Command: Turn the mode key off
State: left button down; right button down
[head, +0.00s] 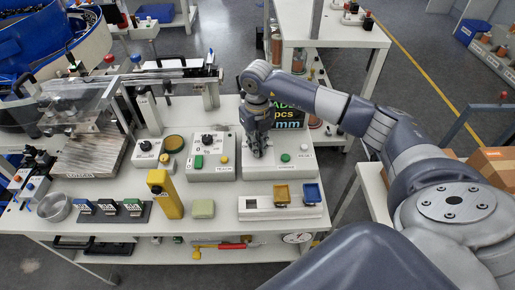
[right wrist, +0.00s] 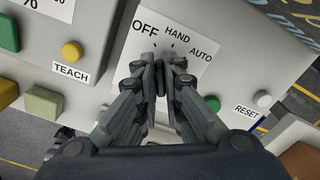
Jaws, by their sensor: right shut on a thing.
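The mode key is hidden between the fingers of my right gripper (right wrist: 160,76), which is shut on it at the white dial plate (right wrist: 190,62) marked OFF, HAND and AUTO. I cannot tell which mark the key points to. In the head view, my right gripper (head: 257,150) reaches down onto the grey control box (head: 283,171) at the back middle of the bench. A green button (right wrist: 212,103) and a white RESET button (right wrist: 263,100) sit to the right of the fingers. My left gripper is not in view.
The TEACH box (head: 212,172) with its own knob stands just left of the control box. A yellow pendant (head: 164,193) and a white tray (head: 254,208) with yellow and blue pieces are in front. A screen (head: 290,118) stands behind my gripper.

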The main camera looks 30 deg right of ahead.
jog(key=shift+n+b, duration=0.85)
jog(key=shift+n, duration=0.75)
jog(key=shift+a+r, duration=0.1)
jog(key=c, duration=1.7)
grip_release()
notch_tip(320, 180, up, 12)
